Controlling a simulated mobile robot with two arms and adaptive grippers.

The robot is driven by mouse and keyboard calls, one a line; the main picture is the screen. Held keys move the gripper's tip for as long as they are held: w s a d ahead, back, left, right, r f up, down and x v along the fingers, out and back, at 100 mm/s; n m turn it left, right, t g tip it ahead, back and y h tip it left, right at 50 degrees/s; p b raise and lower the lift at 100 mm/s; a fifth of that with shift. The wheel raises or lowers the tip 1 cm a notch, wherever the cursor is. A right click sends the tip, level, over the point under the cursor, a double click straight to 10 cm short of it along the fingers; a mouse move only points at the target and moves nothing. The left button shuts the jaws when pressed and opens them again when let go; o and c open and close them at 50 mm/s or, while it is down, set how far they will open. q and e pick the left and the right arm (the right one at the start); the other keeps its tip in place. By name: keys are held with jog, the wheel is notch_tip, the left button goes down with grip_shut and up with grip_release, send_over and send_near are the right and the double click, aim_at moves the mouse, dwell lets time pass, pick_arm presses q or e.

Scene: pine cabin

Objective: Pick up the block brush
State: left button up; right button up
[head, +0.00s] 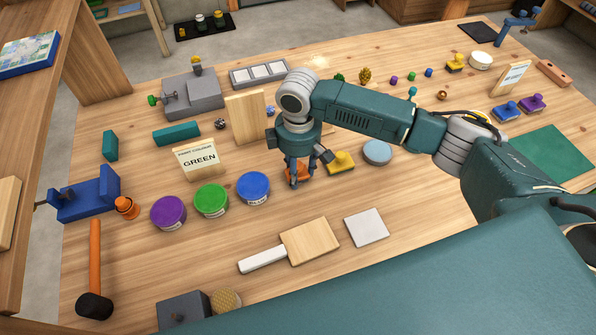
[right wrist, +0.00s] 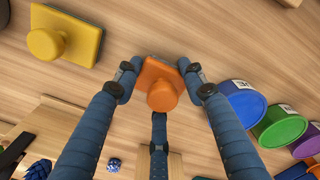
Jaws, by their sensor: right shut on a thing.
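An orange block with a round knob (right wrist: 159,88), which looks like a block brush, sits between the fingers of my right gripper (head: 299,178). In the right wrist view the gripper (right wrist: 165,80) has fingers against both sides of the block and a third finger behind the knob. In the head view the fingers hide most of the orange block (head: 292,172). It is at or just above the table; I cannot tell which. A similar yellow knobbed block (head: 341,163) lies close to its right, apart from the gripper. My left gripper is not in view.
Blue (head: 253,188), green (head: 211,200) and purple (head: 168,212) paint tins stand left of the gripper. A GREEN sign (head: 199,160) and an upright wooden board (head: 245,118) stand behind. A pale blue disc (head: 377,152) lies right. A wooden paddle (head: 310,241) and grey square (head: 366,227) lie in front.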

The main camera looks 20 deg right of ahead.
aim_at(298, 165)
jog(key=shift+r, duration=0.15)
notch_tip(298, 165, up, 20)
jog(key=b, duration=0.1)
dwell(0.3)
